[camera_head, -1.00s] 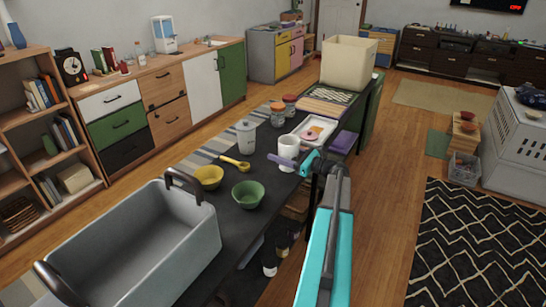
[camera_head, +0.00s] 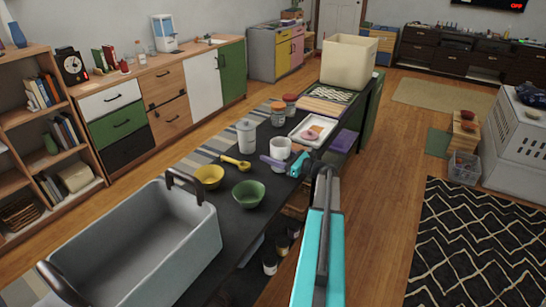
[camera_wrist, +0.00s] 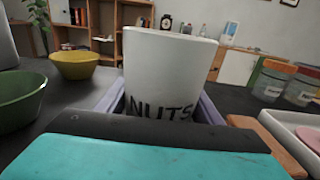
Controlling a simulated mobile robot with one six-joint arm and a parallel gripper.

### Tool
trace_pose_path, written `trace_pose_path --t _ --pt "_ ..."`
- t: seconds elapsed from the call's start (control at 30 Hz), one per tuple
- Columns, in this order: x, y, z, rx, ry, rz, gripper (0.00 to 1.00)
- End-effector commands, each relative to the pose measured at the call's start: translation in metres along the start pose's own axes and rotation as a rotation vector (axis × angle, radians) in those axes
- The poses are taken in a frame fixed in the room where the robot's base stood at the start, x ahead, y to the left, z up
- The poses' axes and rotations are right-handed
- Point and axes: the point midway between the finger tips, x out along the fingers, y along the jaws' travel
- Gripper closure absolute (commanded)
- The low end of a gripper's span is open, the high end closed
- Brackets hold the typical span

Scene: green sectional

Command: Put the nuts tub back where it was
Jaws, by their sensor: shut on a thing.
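The nuts tub (camera_head: 281,146) is a plain white cup-shaped tub on the dark counter's right side. The wrist view shows it upright and close up (camera_wrist: 168,78), with the word NUTS on its near face. My gripper (camera_head: 287,162) has purple fingers, one on each side of the tub, and is shut on it. My gripper hides the tub's base, so I cannot tell whether it touches the counter (camera_head: 229,219).
A green bowl (camera_head: 248,194), yellow bowl (camera_head: 208,176), yellow ladle (camera_head: 236,162) and lidded canister (camera_head: 246,136) stand left of the tub. A white food tray (camera_head: 301,137) is close on its right. Two lidded jars (camera_head: 278,117) (camera_head: 290,105) stand behind. A grey bin (camera_head: 145,262) fills the near left.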

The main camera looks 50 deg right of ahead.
Motion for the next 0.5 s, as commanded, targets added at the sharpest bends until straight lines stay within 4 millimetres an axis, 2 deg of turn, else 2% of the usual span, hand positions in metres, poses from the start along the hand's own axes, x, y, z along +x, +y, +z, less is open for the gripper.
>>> trace_pose_path --t 0.13,0.5 --pt "-0.0001 -0.0003 -0.0098 0.002 -0.001 0.0 0.72" --pt "-0.0002 -0.0001 -0.012 0.0 -0.001 0.0 0.72"
